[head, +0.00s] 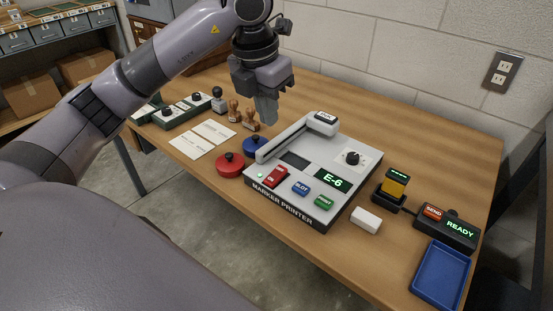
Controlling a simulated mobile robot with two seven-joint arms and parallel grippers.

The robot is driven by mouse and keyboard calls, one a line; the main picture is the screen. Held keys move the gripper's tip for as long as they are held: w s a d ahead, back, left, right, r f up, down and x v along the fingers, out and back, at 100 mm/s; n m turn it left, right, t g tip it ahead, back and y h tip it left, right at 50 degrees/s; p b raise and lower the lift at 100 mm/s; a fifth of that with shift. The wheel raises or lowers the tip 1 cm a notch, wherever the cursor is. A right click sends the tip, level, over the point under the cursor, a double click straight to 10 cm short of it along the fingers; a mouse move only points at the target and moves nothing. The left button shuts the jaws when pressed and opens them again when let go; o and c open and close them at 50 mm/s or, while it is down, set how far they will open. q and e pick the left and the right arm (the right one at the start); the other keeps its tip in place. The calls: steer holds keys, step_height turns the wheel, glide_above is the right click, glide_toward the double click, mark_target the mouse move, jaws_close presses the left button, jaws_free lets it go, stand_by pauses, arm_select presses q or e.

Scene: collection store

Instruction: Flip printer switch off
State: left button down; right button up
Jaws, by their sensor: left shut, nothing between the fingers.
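The marker printer (308,170) is a light grey box on the wooden table, with a raised arm across its top and a green "E-6" display. Its red switch (276,177) is at the front left corner of the panel, marked "ON" at its lower end, beside a small lit green lamp (260,175). Blue and green buttons and a black knob are also on the panel. My left gripper (267,114) is shut and empty, pointing down above the table behind the printer's left side, apart from the switch. My right gripper is not in view.
Red (230,166) and blue (254,145) ink pads stand left of the printer, near stamps (235,110) and paper cards (203,137). To the right are a white block (366,220), a yellow-topped device (391,189), a "READY" box (446,229) and a blue tray (440,276).

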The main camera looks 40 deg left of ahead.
mark_target(279, 170)
arm_select(q)
steer(key=w+f, duration=0.1)
steer(key=f, duration=0.8)
steer(key=w+f, duration=0.1)
steer(key=f, duration=0.4)
steer(key=shift+w, duration=0.35)
steer(key=shift+b, duration=0.4)
steer(key=shift+d+f+b, duration=0.1)
steer(key=shift+f+b, duration=0.2)
steer(key=shift+w+r, duration=0.1)
